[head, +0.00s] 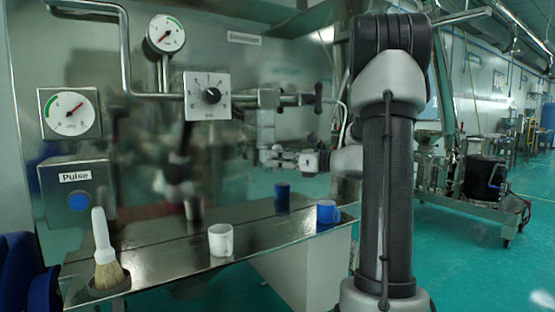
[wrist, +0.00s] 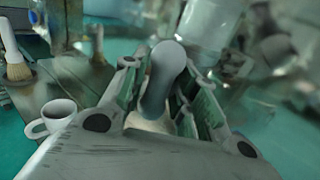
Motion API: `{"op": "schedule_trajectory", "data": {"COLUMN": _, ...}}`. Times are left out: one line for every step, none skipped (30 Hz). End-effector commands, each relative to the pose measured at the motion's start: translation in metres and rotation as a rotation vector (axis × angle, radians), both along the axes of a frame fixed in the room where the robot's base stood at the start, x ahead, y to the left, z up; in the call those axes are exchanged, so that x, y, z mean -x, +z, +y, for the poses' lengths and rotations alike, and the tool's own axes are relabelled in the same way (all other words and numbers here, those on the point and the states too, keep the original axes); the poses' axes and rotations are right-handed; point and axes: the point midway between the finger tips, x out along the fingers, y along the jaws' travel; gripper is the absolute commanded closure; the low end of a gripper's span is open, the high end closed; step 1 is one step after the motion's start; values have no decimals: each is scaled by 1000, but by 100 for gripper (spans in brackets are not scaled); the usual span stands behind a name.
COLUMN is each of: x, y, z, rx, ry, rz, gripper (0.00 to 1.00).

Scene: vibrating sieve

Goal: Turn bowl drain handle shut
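In the wrist view my gripper (wrist: 166,92) has its two green-lined fingers apart. A rounded grey handle (wrist: 166,62), dark along its lower part, stands between them. It looks like the drain handle. I see no clear contact, and its lower end is partly hidden. In the head view, metal fittings (head: 264,128) and a black-ended lever (head: 318,98) show right of the panel. I cannot tell whether that lever is the same handle.
Gauges, a dial (head: 207,97) and a Pulse button (head: 79,202) are behind. The white mug (wrist: 57,112) is near my gripper in the wrist view.

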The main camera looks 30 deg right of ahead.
Motion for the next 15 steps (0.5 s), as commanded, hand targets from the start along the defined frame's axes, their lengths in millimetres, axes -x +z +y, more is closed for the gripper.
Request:
{"op": "schedule_trajectory", "data": {"x": -1, "y": 0, "z": 1, "rx": 0, "ry": 0, "rz": 0, "gripper": 71}}
{"op": "schedule_trajectory", "data": {"x": -1, "y": 0, "z": 1, "rx": 0, "ry": 0, "rz": 0, "gripper": 71}}
{"op": "schedule_trajectory", "data": {"x": -1, "y": 0, "z": 1, "rx": 0, "ry": 0, "rz": 0, "gripper": 71}}
{"op": "schedule_trajectory", "data": {"x": -1, "y": 0, "z": 1, "rx": 0, "ry": 0, "rz": 0, "gripper": 71}}
{"op": "schedule_trajectory", "data": {"x": -1, "y": 0, "z": 0, "rx": 0, "ry": 0, "rz": 0, "gripper": 71}}
{"op": "schedule_trajectory", "data": {"x": -1, "y": 0, "z": 0, "rx": 0, "ry": 0, "rz": 0, "gripper": 71}}
{"op": "schedule_trajectory", "data": {"x": -1, "y": 0, "z": 0, "rx": 0, "ry": 0, "rz": 0, "gripper": 73}}
{"op": "schedule_trajectory", "data": {"x": -1, "y": 0, "z": 0, "rx": 1, "ry": 0, "rz": 1, "gripper": 78}}
{"op": "schedule_trajectory", "data": {"x": 0, "y": 0, "z": 0, "rx": 1, "ry": 0, "rz": 1, "gripper": 85}}
{"op": "schedule_trajectory", "data": {"x": 0, "y": 0, "z": 0, "rx": 1, "ry": 0, "rz": 1, "gripper": 91}}
{"op": "schedule_trajectory", "data": {"x": 0, "y": 0, "z": 0, "rx": 1, "ry": 0, "rz": 1, "gripper": 96}}
{"op": "schedule_trajectory", "data": {"x": 0, "y": 0, "z": 0, "rx": 1, "ry": 0, "rz": 1, "gripper": 100}}
{"op": "schedule_trajectory", "data": {"x": 0, "y": 0, "z": 0, "rx": 1, "ry": 0, "rz": 1, "gripper": 100}}
{"op": "schedule_trajectory", "data": {"x": 0, "y": 0, "z": 0, "rx": 1, "ry": 0, "rz": 1, "gripper": 100}}
{"op": "schedule_trajectory", "data": {"x": 0, "y": 0, "z": 0, "rx": 1, "ry": 0, "rz": 1, "gripper": 100}}
